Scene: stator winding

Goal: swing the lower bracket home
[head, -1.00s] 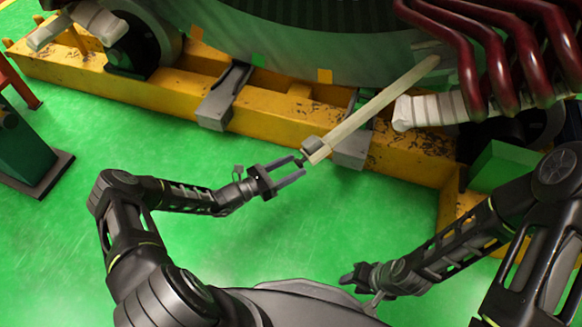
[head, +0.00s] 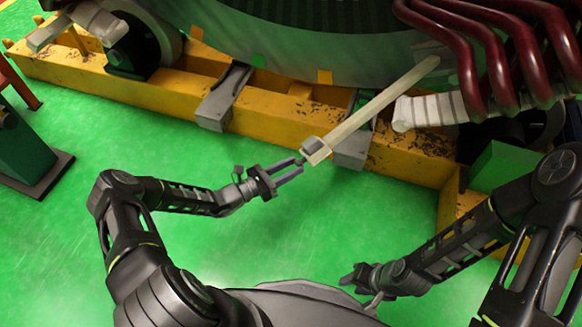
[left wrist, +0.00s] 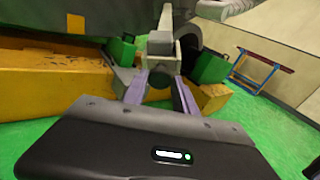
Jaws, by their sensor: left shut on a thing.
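The lower bracket is a long cream bar (head: 372,107) with a grey and white block at its near end. It slants from the stator's lower rim at upper right down toward my left gripper (head: 300,164). In the left wrist view the bracket (left wrist: 161,48) rises straight ahead between my left gripper's fingers (left wrist: 160,90). That gripper is shut on a small dark knob or pin at the bracket's near end. My right gripper (head: 350,280) is low, near my body, away from the bracket. Its fingers are too small to judge.
A yellow base beam (head: 270,115) with grey blocks (head: 223,97) runs below the stator (head: 270,40). Dark red bent coils (head: 485,55) and a white wrapped piece (head: 430,110) are close right of the bracket. The green floor (head: 330,220) in front is clear.

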